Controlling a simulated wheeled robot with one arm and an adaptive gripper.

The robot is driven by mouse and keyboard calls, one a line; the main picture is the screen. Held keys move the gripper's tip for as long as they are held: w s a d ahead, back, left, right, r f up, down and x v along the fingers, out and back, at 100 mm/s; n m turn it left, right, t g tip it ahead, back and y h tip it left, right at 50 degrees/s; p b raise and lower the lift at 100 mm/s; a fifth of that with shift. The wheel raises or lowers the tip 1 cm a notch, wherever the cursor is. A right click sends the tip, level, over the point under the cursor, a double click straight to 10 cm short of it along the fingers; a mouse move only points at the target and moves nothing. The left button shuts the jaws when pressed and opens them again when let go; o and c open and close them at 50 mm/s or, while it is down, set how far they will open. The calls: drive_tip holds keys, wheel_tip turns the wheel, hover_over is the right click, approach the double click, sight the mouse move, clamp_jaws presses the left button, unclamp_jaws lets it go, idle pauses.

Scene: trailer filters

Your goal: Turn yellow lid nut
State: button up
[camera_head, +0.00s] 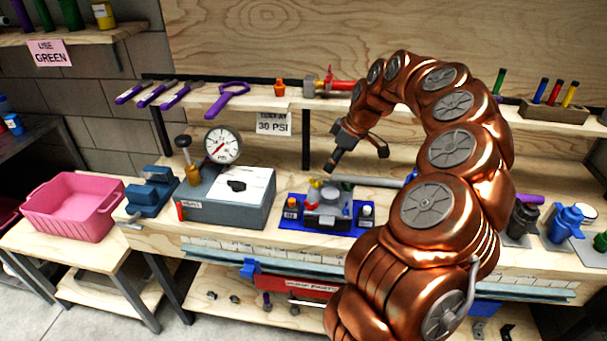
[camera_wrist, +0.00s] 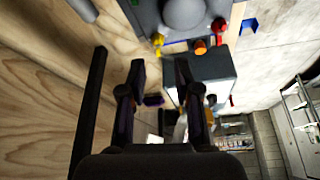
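A small grey device (camera_head: 327,213) sits on a blue tray on the workbench, with small coloured knobs around its domed top. A small yellow part (camera_head: 314,183) shows at its upper left; I take it for the yellow lid nut. In the wrist view a yellow knob (camera_wrist: 157,39) shows at the edge of the grey device (camera_wrist: 160,17), with an orange and a red knob to its right. My gripper (camera_head: 357,157) is above and behind the device, apart from it. In the wrist view my gripper (camera_wrist: 160,70) has its fingers spread, with nothing between them.
A grey box with a pressure gauge (camera_head: 223,146) stands left of the device. A blue vise (camera_head: 151,191) and a pink bin (camera_head: 73,206) are further left. A shelf (camera_head: 200,99) with purple-handled tools runs behind. Blue and dark parts (camera_head: 567,220) stand at right.

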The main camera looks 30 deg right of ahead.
sight(319, 181)
drive_tip(key=shift+w+f, duration=0.45)
drive_tip(key=shift+f, duration=0.15)
drive_tip(key=shift+p+x, duration=1)
drive_tip(key=shift+x, duration=2.45)
drive_tip(key=shift+a, duration=0.1)
clamp_jaws()
drive_tip(key=shift+a, duration=0.1)
